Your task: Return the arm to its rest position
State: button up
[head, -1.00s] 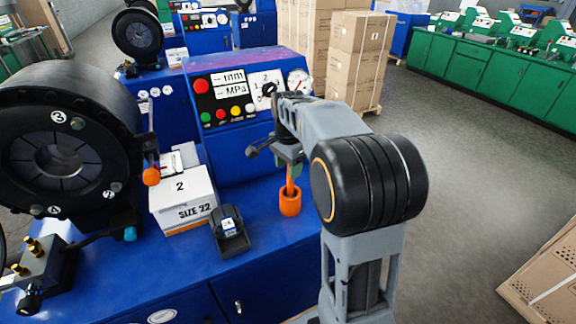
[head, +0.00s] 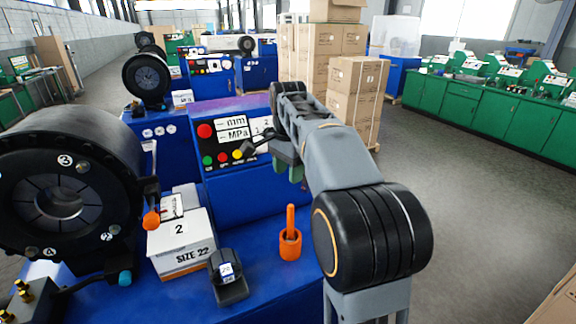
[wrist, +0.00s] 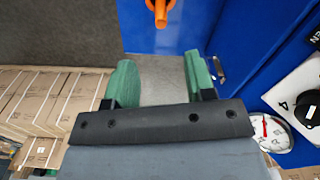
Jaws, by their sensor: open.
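My gripper (head: 288,172) is raised in front of the blue machine's control panel, with its green fingers pointing down. In the wrist view, the two green fingers (wrist: 160,78) are apart with nothing between them. My grey arm extends from the lower right of the head view. An orange holder (head: 290,246) with an upright orange handle (head: 291,219) stands on the blue bench below my gripper, apart from it. Its orange shape also shows at the top of the wrist view (wrist: 160,12), beyond the fingertips.
A black crimper head (head: 60,190) stands at left. A white SIZE 22 box (head: 182,250) and a black device (head: 228,280) sit on the bench. The control panel (head: 226,140) is close behind my gripper. Stacked cartons (head: 352,100) stand behind. Grey floor is clear at right.

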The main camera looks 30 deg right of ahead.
jog(key=shift+r, duration=0.45)
notch_tip(320, 180, down, 7)
jog(key=s+a+n+t, duration=0.1)
jog(key=n, duration=0.7)
jog(key=s+a+f+n+t, duration=0.1)
jog(key=s+a+f+n, duration=0.2)
jog(key=s, duration=0.4)
jog(key=s+a+f+n+t, duration=0.2)
jog(key=s+a+f+n, duration=0.2)
jog(key=s, duration=0.4)
jog(key=shift+s+a+f, duration=0.25)
jog(key=shift+a+f, duration=0.05)
jog(key=shift+a, duration=0.1)
